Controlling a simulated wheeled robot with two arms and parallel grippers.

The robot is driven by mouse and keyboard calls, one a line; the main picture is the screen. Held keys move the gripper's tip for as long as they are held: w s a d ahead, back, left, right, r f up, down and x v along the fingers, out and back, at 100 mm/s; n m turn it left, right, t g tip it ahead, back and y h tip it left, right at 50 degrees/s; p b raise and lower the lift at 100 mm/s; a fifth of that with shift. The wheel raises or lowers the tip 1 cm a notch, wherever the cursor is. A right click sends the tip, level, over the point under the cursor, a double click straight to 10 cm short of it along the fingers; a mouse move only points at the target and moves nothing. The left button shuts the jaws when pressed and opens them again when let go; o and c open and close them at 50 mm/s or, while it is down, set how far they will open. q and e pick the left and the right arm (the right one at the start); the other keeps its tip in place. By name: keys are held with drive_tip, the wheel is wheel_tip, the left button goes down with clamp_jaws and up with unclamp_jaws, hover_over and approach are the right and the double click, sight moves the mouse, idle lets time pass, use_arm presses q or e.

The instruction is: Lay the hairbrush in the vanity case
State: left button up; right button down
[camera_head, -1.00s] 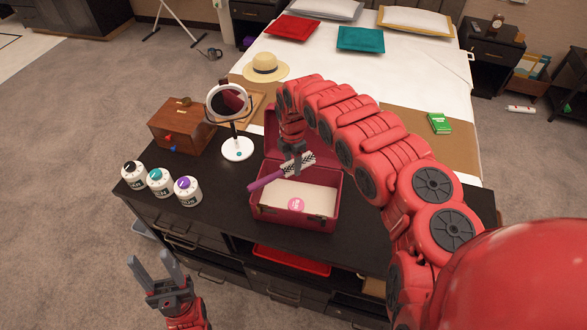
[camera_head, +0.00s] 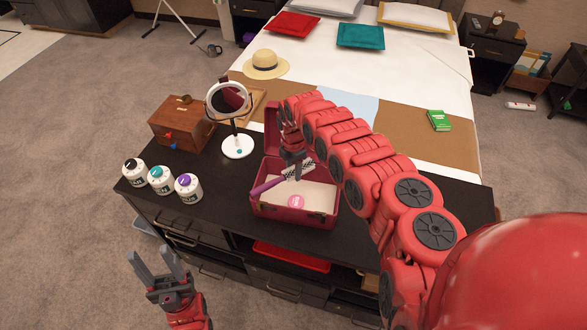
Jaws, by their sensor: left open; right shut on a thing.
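The hairbrush (camera_head: 271,185) has a purple handle and a dark head with pale bristles. My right gripper (camera_head: 291,172) is shut on it near the head and holds it over or inside the open vanity case (camera_head: 294,215). The case is dark red with a pale inside and a round pink label or item (camera_head: 296,201) at its front. Its raised lid (camera_head: 272,133) stands behind, partly hidden by my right arm. I cannot tell whether the brush touches the case floor. My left gripper (camera_head: 162,268) is open and empty, in front of the dresser at lower left.
The case stands on a dark dresser (camera_head: 215,212). To its left are a round mirror (camera_head: 228,100), a wooden box (camera_head: 180,124) and three lidded jars (camera_head: 161,180). A straw hat (camera_head: 265,65) lies on the bed (camera_head: 400,75) behind. A red tray (camera_head: 291,257) sits in a lower shelf.

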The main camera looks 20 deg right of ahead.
drive_tip(key=shift+f, duration=0.25)
drive_tip(key=shift+c, duration=1.5)
unclamp_jaws()
drive_tip(key=shift+r, duration=0.1)
drive_tip(key=shift+r+p, duration=0.3)
drive_tip(key=shift+r, duration=0.05)
drive_tip(key=shift+r+p, duration=0.5)
drive_tip(key=shift+p, duration=0.05)
wheel_tip(320, 180, up, 12)
drive_tip(key=b, duration=0.3)
drive_tip(key=shift+f, duration=0.25)
